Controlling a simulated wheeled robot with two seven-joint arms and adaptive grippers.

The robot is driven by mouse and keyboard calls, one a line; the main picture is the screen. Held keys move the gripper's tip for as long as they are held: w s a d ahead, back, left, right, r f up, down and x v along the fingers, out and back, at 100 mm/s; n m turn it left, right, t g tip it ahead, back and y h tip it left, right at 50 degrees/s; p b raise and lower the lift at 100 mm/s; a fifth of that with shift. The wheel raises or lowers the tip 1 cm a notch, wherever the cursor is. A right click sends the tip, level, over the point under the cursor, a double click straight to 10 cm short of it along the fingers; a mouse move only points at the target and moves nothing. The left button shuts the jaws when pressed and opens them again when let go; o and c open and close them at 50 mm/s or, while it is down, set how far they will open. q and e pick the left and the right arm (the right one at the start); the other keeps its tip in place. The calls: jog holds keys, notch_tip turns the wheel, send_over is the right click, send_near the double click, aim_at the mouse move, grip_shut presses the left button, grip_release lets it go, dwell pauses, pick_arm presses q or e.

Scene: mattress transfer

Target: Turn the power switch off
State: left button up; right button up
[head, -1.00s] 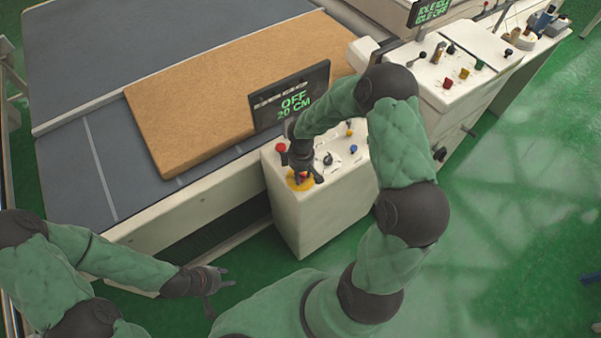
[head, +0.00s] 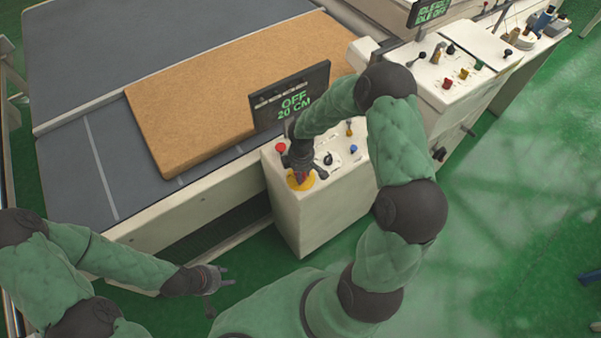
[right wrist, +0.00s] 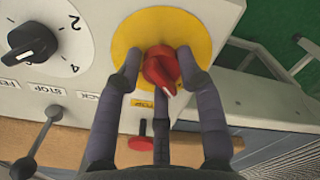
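The power switch is a red rotary knob (right wrist: 162,68) on a yellow disc (right wrist: 205,30), seen close in the right wrist view. Its pointed end faces down and slightly right there. My right gripper (right wrist: 160,75) has its fingers spread around the knob, with a gap on the left side; contact on the right is unclear. In the head view my right gripper (head: 303,172) is over the yellow disc (head: 300,185) on the white control box (head: 315,215) and mostly hides the knob. The display (head: 290,95) reads OFF, 20 CM. My left gripper (head: 212,285) is open and empty over the floor.
A brown mattress (head: 205,90) lies on the grey conveyor (head: 75,150). The box also carries a red button (head: 280,147), a black dial (right wrist: 30,45) and a lever (right wrist: 40,140). A second console (head: 450,85) stands at upper right.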

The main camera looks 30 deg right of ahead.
aim_at(303, 174)
jog(key=o, duration=0.4)
jog(key=shift+s+f, duration=0.25)
jog(key=shift+s, duration=0.2)
jog(key=shift+d+r, duration=0.1)
jog(key=shift+d, duration=0.1)
jog(key=shift+w, duration=0.15)
jog(key=shift+w+r, duration=0.15)
jog(key=shift+r, duration=0.35)
notch_tip(303, 174, up, 11)
jog(key=shift+r, duration=0.1)
jog(key=shift+s, duration=0.2)
